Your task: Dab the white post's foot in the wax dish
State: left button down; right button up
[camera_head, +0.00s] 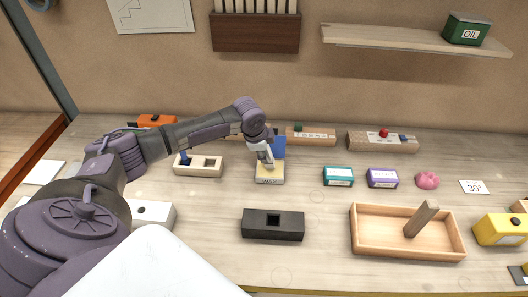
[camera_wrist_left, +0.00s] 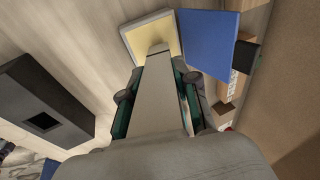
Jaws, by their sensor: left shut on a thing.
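The wax dish (camera_head: 270,181) is a shallow pale box with yellow wax inside, in the middle of the bench in the head view. It also shows at the top of the left wrist view (camera_wrist_left: 136,48). My left gripper (camera_head: 265,154) is above the dish, shut on the white post (camera_wrist_left: 157,95). The post points down, and its foot lies over the yellow wax; whether it touches the wax is hard to tell. A blue panel (camera_head: 279,147) stands right behind the dish. My right gripper is not in view.
A cream block with square holes (camera_head: 212,163) stands left of the dish. A black block with a square hole (camera_head: 273,224) is in front. Teal (camera_head: 338,176) and purple boxes (camera_head: 382,178) and a wooden tray (camera_head: 362,242) stand to the right. Wooden blocks line the back.

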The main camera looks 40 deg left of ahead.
pick_arm(q)
jog(key=shift+f, duration=0.45)
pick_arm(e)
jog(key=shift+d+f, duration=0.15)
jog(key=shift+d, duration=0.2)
pick_arm(q)
jog(key=shift+s+f, duration=0.1)
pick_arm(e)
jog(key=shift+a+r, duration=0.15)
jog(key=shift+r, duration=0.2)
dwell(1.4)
pick_arm(q)
jog(key=shift+p, duration=0.35)
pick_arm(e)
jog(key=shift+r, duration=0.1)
pick_arm(q)
notch_tip(320, 180, up, 5)
jog(key=p, duration=0.5)
jog(key=shift+r+p, duration=0.85)
jog(key=shift+r, duration=0.25)
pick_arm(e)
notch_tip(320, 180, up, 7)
